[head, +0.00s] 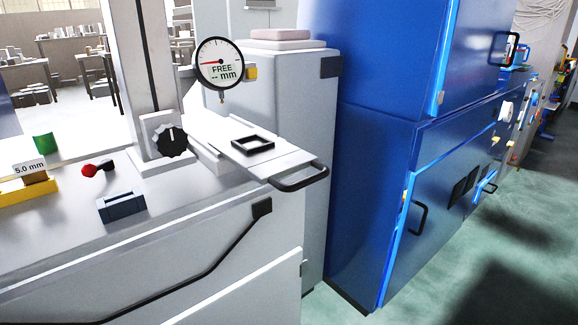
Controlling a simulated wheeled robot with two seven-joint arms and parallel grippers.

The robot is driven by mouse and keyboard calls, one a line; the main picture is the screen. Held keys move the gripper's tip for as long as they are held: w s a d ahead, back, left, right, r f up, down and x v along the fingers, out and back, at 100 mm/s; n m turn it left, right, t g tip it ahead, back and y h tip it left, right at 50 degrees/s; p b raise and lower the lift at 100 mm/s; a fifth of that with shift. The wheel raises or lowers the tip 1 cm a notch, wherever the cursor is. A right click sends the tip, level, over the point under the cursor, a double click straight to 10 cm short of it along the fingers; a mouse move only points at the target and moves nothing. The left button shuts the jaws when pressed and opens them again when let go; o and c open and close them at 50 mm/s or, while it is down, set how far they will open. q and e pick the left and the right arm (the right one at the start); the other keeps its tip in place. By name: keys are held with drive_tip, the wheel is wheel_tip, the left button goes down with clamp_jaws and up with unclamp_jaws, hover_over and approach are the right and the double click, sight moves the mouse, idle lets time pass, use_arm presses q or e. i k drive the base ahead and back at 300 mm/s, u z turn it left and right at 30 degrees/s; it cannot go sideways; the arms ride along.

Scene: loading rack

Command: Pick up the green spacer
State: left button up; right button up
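A small green cylindrical block, apparently the green spacer (43,143), stands on the grey bench top (75,215) at the far left. It is behind a yellow holder (14,192) that carries a brown block and a "5.0 mm" label (29,168). Neither of my grippers is in view, and nothing is seen touching the green piece.
A red-tipped lever (90,170) and a blue-grey block (122,206) are on the bench. A column with a black knob (171,141) stands behind them. A dial gauge (220,64) reads "FREE". A handled tray (285,163) sticks out right, beside blue cabinets (375,150).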

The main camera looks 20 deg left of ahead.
sight(45, 142)
drive_tip(key=u, duration=2)
drive_tip(key=k, duration=1)
drive_tip(key=u, duration=1.4)
drive_tip(key=i, duration=3.8)
drive_tip(key=z, duration=3.1)
